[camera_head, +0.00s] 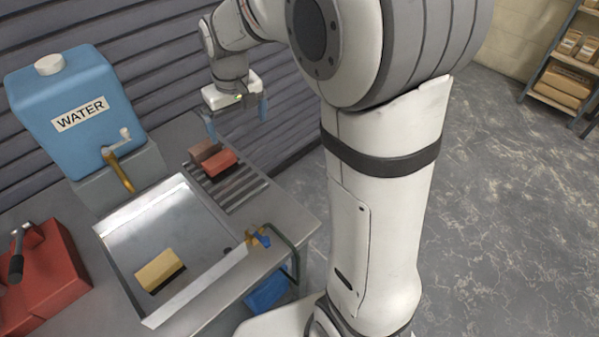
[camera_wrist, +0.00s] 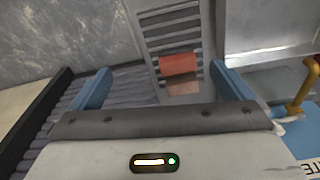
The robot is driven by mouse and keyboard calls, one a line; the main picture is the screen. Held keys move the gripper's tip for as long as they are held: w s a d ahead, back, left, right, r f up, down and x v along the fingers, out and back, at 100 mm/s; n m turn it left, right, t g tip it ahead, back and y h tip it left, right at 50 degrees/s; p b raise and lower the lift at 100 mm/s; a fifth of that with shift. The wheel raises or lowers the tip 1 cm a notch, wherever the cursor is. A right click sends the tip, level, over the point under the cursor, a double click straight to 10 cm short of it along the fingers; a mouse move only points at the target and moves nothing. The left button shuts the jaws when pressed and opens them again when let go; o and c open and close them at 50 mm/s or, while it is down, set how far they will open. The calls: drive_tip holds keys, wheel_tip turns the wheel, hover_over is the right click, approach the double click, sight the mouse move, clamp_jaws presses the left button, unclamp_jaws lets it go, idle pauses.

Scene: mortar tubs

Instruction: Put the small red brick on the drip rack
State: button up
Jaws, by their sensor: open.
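A small red brick (camera_head: 219,163) lies on the slats of the grey drip rack (camera_head: 240,190), near the rack's back end. It also shows in the wrist view (camera_wrist: 178,64), across the slats. A duller brown-red block (camera_head: 203,150) sits right beside it, on the side toward the wall; whether the two touch I cannot tell. My gripper (camera_head: 237,120) is open and empty, above and behind the rack, clear of both blocks. In the wrist view, its blue fingers (camera_wrist: 160,72) stand wide apart, with the blocks between them and lower down.
A metal tray (camera_head: 205,222) holding a yellow-and-black sponge-like block (camera_head: 160,270) adjoins the rack. A blue water tank (camera_head: 75,105) with a brass tap (camera_head: 118,170) stands behind the tray. A red box (camera_head: 45,275) is at left. Part of the bench right of the rack is bare.

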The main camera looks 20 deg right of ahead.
drive_tip(key=s+d+r+m+t, duration=0.1)
drive_tip(key=s+d, duration=0.2)
drive_tip(key=s, duration=0.7)
drive_tip(key=s+d+m+t, duration=0.1)
drive_tip(key=s+d, duration=0.2)
drive_tip(key=s, duration=0.7)
drive_tip(key=shift+s+d+r+m, duration=0.3)
drive_tip(key=shift+s+r+m, duration=0.05)
drive_tip(key=shift+m, duration=0.05)
